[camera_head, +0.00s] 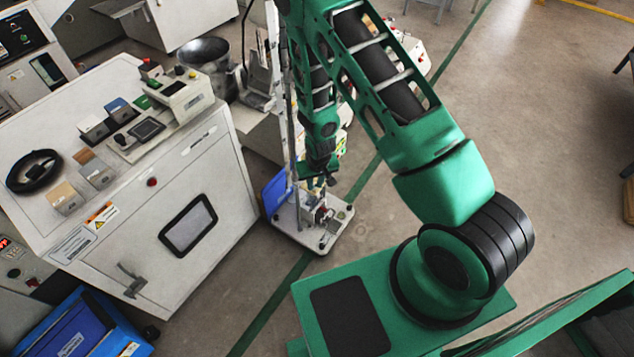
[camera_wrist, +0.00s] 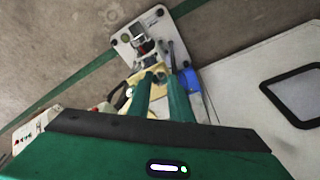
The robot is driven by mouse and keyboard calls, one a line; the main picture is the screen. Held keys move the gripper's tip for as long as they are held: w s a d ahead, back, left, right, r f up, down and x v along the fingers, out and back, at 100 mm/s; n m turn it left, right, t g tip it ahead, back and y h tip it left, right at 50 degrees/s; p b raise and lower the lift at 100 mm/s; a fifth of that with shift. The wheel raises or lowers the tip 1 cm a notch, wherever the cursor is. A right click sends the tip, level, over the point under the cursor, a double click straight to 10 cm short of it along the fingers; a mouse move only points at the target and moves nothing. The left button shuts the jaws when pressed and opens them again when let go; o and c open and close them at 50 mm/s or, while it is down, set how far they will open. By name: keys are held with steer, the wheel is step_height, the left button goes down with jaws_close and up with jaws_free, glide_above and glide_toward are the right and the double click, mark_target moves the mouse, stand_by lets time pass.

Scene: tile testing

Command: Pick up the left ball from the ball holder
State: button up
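My gripper (camera_head: 319,178) hangs at the end of my green arm, above a small white base plate (camera_head: 318,243) on the floor. In the wrist view the two green fingers (camera_wrist: 165,76) are spread with a gap between them, and no ball shows in the gap. The white plate also shows in the wrist view (camera_wrist: 122,50), beyond the fingertips. It carries a small metal device (camera_wrist: 139,31) with grey and red parts. I cannot make out the ball holder or the left ball for certain; they are too small or hidden.
A large white cabinet (camera_head: 130,255) with testing tools on top stands to the left. A blue panel (camera_head: 276,192) is close beside my gripper. A blue crate (camera_head: 75,330) is at lower left. Grey floor (camera_head: 540,130) is open to the right.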

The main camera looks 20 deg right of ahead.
steer(key=shift+r, duration=0.2)
steer(key=shift+r, duration=1.7)
steer(key=shift+s+r, duration=0.2)
steer(key=shift+r, duration=0.75)
steer(key=shift+s+r, duration=0.25)
steer(key=shift+r, duration=0.65)
steer(key=shift+s+r, duration=0.2)
steer(key=shift+r, duration=0.75)
